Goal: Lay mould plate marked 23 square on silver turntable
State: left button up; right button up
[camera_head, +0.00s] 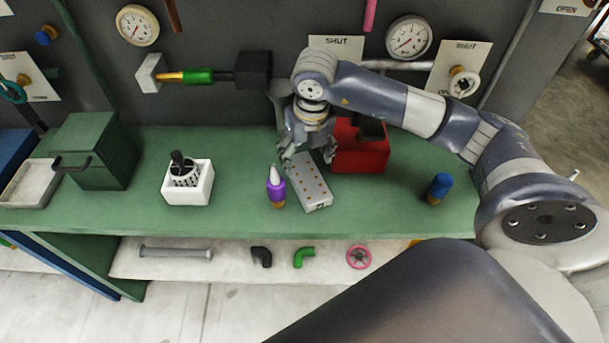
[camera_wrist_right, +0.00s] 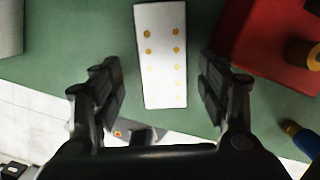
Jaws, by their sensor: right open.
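A pale grey rectangular plate with rows of small orange dots (camera_head: 312,190) lies flat on the green bench, slightly turned. No number can be read on it. My right gripper (camera_head: 297,156) is just above its far end, pointing down. In the right wrist view the plate (camera_wrist_right: 162,40) lies between and beyond the two spread fingers of this gripper (camera_wrist_right: 157,92), which are open and empty, with clear space on both sides. I cannot make out a silver turntable in either view. My left gripper is not in view.
A red block (camera_head: 362,152) stands close right of the plate, a purple bottle with a white tip (camera_head: 275,188) close left. A blue cylinder (camera_head: 439,188) is farther right. A white holder (camera_head: 189,191) and green box (camera_head: 98,150) stand left. Green bench (camera_head: 235,160) is bare between holder and bottle.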

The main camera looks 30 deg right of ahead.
aim_at(307, 176)
jog(key=shift+s+f, duration=0.15)
jog(key=shift+f, duration=0.35)
jog(key=shift+s+f, duration=0.2)
jog(key=shift+f, duration=0.05)
jog(key=shift+w+d+f+p, duration=0.1)
jog(key=shift+w+f+p, duration=0.05)
jog(key=shift+f+p, duration=0.5)
jog(key=f, duration=0.2)
jog(key=f+p, duration=0.1)
jog(key=shift+w+d+f, duration=0.1)
jog(key=shift+w+f, duration=0.1)
jog(key=shift+f, duration=0.4)
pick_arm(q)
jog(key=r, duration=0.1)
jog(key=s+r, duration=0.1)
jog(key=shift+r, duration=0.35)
pick_arm(e)
jog(key=shift+w+f, duration=0.1)
jog(key=shift+f, duration=0.05)
jog(key=shift+c, duration=0.5)
jog(key=c, duration=1.3)
